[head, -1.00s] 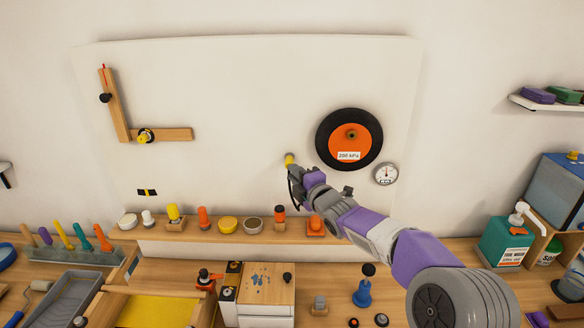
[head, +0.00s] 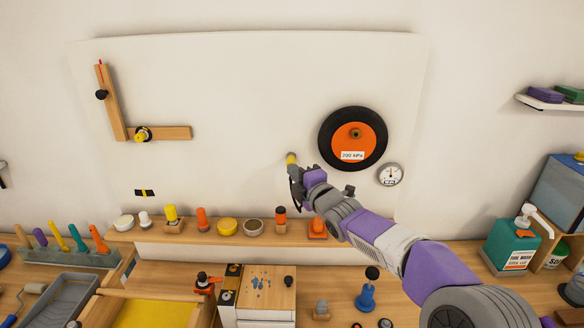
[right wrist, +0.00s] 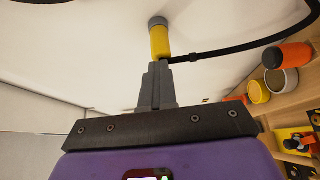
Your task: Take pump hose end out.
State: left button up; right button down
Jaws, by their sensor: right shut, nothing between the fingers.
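A short yellow piece, which looks like the pump hose end (head: 291,159), shows at the wall board, left of the orange and black wheel. In the right wrist view the yellow piece (right wrist: 160,43) meets a round grey fitting (right wrist: 157,21) at the board. A thin black hose (right wrist: 232,50) runs from near its lower end to the right. My right gripper (head: 297,176) points at the yellow piece. Its fingers (right wrist: 158,72) are shut and empty, right at the near end of the piece; I cannot tell whether they touch it. My left gripper is out of view.
Below is a ledge (head: 180,233) with several small coloured pots and plugs.

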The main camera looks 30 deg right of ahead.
jog(key=shift+a, duration=0.55)
jog(key=shift+d+f, duration=0.1)
jog(key=c, duration=1.4)
grip_release()
jog(key=shift+d, duration=0.1)
